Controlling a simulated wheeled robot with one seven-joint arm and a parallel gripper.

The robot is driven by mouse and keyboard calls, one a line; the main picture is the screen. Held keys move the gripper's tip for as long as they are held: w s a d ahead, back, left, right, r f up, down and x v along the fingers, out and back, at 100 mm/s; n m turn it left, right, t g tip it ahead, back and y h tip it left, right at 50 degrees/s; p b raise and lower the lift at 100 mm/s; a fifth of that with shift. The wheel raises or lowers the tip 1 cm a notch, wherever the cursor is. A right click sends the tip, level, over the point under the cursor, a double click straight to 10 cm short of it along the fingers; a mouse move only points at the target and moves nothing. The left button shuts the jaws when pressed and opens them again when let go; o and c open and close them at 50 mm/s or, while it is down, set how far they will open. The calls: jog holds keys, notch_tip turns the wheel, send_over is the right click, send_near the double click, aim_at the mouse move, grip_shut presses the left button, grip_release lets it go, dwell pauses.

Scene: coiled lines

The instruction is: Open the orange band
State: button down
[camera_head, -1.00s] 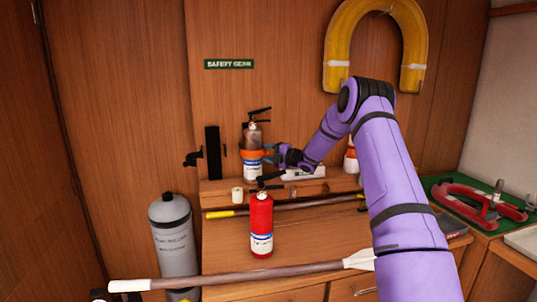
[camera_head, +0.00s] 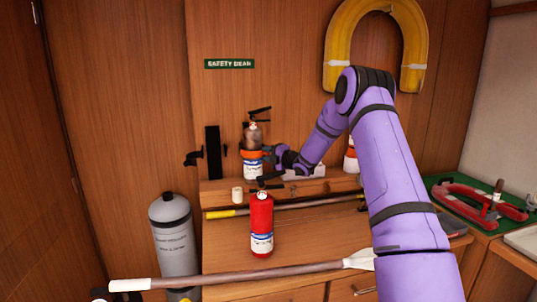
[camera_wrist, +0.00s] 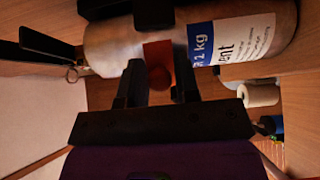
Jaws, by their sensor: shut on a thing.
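A grey-brown extinguisher (camera_head: 252,138) with a black handle stands upright on the back shelf against the wood wall. The orange band (camera_head: 250,154) goes around its body just above the white and blue label. In the wrist view the extinguisher (camera_wrist: 108,46) lies sideways, and part of the orange band (camera_wrist: 158,52) shows between my fingers. My gripper (camera_head: 271,156) is at the right side of the band. In the wrist view my gripper (camera_wrist: 158,88) is shut on the band's front part. The fingers hide some of the band, and its far side is out of sight.
A red extinguisher (camera_head: 262,226) stands in front, below the shelf. A small white roll (camera_head: 237,195) sits left of my gripper. A long pole (camera_head: 240,277) crosses the front. A black upright bracket (camera_head: 213,152) is left of the extinguisher.

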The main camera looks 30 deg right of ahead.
jog(key=shift+s+a+m+t+h, duration=0.15)
jog(key=shift+s+a+m+h, duration=0.15)
jog(key=shift+h, duration=0.25)
jog(key=shift+s+a+m+t+h, duration=0.2)
jog(key=shift+m+h, duration=0.2)
jog(key=shift+h, duration=0.15)
jog(key=c, duration=1)
grip_release()
jog(key=v, duration=1)
jog(key=shift+s+d, duration=0.15)
jog(key=shift+s, duration=0.15)
